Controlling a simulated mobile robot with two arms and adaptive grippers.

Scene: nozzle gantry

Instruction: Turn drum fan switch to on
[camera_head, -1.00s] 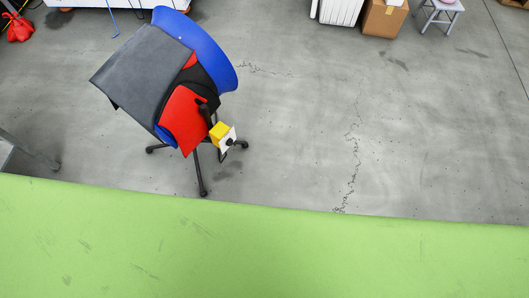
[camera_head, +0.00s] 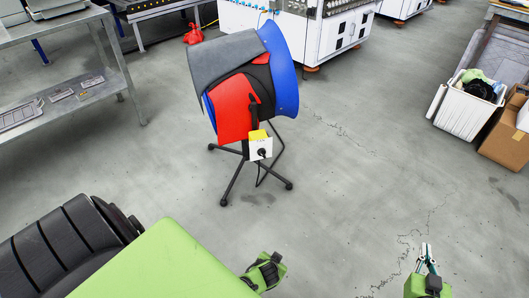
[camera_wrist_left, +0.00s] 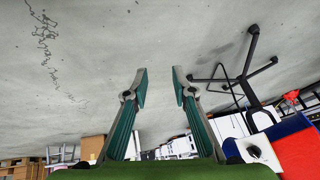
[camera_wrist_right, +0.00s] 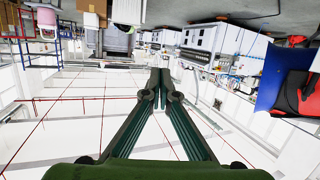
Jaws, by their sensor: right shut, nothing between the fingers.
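A blue drum-shaped body (camera_head: 283,70), which I take as the drum fan, sits with red and black panels and a grey cover on a black five-legged wheeled base. A small yellow and white box with a black knob, seemingly the switch (camera_head: 261,150), is on its front. The knob's setting is too small to read. My right gripper (camera_head: 427,258) is shut and empty, to the right and nearer than the fan; it also shows in the right wrist view (camera_wrist_right: 160,76). My left gripper (camera_wrist_left: 160,76) is open and empty, apart from the fan base.
A grey metal table (camera_head: 50,62) stands at the left. A white bin (camera_head: 463,110) and a cardboard box (camera_head: 505,138) are at the right. White machines (camera_head: 330,30) line the back. The cracked grey floor around the fan is mostly clear.

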